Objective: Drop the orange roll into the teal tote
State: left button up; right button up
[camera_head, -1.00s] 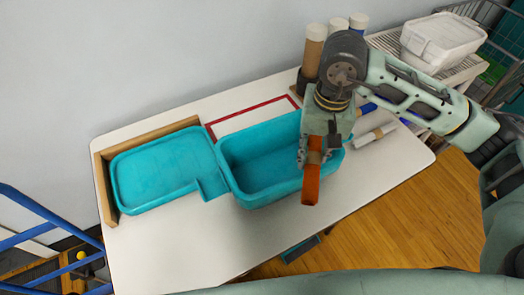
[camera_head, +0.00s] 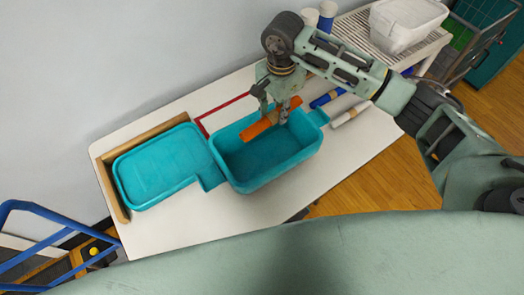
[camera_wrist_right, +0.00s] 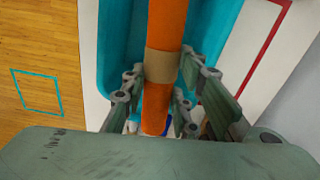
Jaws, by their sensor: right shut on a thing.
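The orange roll (camera_head: 258,129) has a tan band around its middle. My right gripper (camera_head: 275,115) is shut on it and holds it over the teal tote (camera_head: 238,183). In the right wrist view the roll (camera_wrist_right: 166,25) runs between the fingers of my right gripper (camera_wrist_right: 160,85), with the tan band at the fingers. The open tote (camera_wrist_right: 120,40) shows below the roll there. In the head view the tote stands on the white table, and its visible floor looks empty. The teal lid (camera_head: 158,168) lies to its left. My left gripper is not in view.
A blue roll (camera_head: 327,97) and a white roll (camera_head: 350,114) lie on the table to the right of the tote. A wooden frame (camera_head: 112,186) borders the lid. A white box (camera_head: 405,35) sits on a slatted stand at the back right. The table's front is clear.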

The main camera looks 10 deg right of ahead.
jog(key=shift+f+b, duration=0.35)
jog(key=shift+f, duration=1.05)
jog(key=o, duration=1.2)
jog(key=shift+o, duration=0.2)
jog(key=shift+r, duration=0.35)
notch_tip(320, 180, up, 11)
jog(key=shift+r, duration=0.2)
